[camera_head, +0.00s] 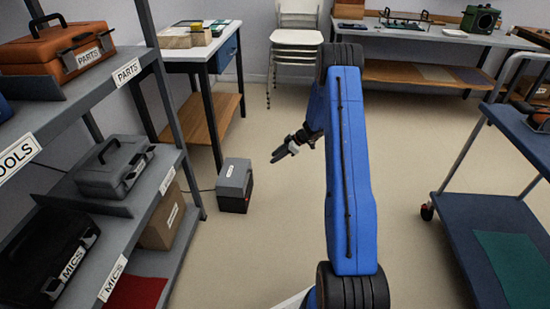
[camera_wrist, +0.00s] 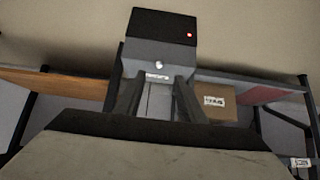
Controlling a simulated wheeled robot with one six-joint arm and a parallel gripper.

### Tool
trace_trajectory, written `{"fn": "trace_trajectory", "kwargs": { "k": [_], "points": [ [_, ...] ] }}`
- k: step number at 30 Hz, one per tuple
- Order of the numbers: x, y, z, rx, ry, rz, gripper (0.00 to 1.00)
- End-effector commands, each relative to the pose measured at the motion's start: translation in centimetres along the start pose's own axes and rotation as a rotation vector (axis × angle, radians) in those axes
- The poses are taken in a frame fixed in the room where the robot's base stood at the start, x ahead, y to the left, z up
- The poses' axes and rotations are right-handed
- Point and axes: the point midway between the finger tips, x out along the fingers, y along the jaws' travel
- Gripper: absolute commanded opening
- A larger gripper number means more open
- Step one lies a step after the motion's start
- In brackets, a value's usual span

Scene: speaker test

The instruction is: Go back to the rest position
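My gripper (camera_head: 283,152) hangs from my blue arm over the open floor in the head view, to the right of a grey and black box. In the wrist view its two dark fingers (camera_wrist: 157,92) stand apart, with nothing seen held between them. The grey and black box (camera_head: 234,186) stands on the floor, apart from the gripper, and has a small white label. It also shows beyond the fingers in the wrist view (camera_wrist: 160,52), upside down.
A shelf unit (camera_head: 132,207) with cases stands at left. A side table (camera_head: 208,51) stands behind the box, stacked white chairs (camera_head: 297,38) and a long workbench (camera_head: 420,35) at the back. A blue cart (camera_head: 470,215) is at right. The floor between is clear.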

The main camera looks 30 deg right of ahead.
Motion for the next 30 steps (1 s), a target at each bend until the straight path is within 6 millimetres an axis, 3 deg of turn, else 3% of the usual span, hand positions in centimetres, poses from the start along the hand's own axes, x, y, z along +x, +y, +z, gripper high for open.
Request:
{"fn": "trace_trajectory", "kwargs": {
  "k": [11, 17, 30],
  "points": [
    [-0.4, -0.3, -0.8, 0.005, -0.003, -0.003, 0.36],
    [-3.2, -2.6, -5.5, 0.038, -0.028, -0.024, 0.36],
    [-10.9, -11.5, -16.6, 0.163, -0.129, -0.057, 0.36]
  ]
}}
